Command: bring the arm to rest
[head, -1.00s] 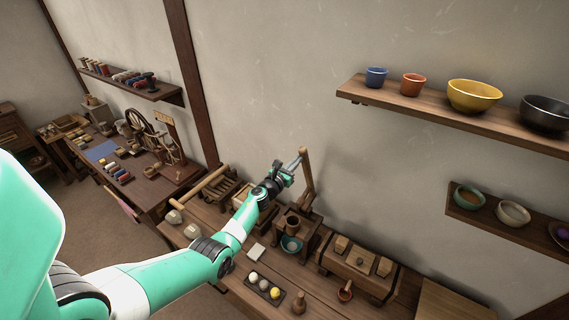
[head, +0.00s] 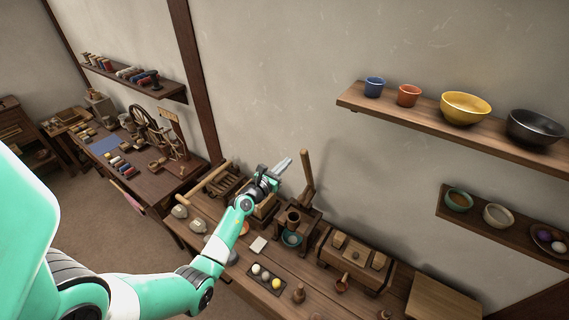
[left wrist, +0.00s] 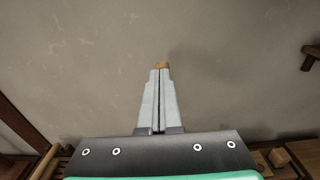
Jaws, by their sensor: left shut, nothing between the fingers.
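My left gripper (head: 287,162) is in the air above the workbench, left of an upright wooden lever (head: 306,175). Its fingers are together and hold nothing. In the left wrist view the gripper (left wrist: 161,72) points at the bare wall, its two fingers side by side. A small brown end (left wrist: 163,64) shows just beyond the fingertips; I cannot tell what it belongs to. My right gripper is in neither view.
The lever rises from a wooden mill (head: 293,219) with a teal bowl (head: 291,239) at its foot. A dark tray (head: 264,283) with small balls lies in front. Above right, a shelf (head: 420,112) holds bowls.

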